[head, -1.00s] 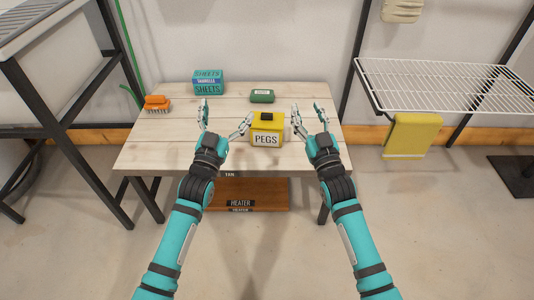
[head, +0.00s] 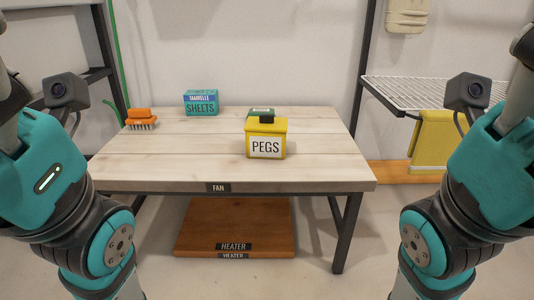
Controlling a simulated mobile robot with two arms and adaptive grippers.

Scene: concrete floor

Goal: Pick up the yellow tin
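The yellow tin (head: 266,129) stands upright on the wooden table (head: 170,167), right of the table's middle. My two arms are at the left and right edges of the head view, bent up and well apart from the tin. Neither gripper's fingers show in the head view now.
A green box (head: 261,112) is partly hidden behind the tin. A teal SHEETS box (head: 201,103) and an orange brush (head: 141,119) stand at the back left. A wire rack (head: 425,92) with a yellow cloth (head: 432,141) is at the right.

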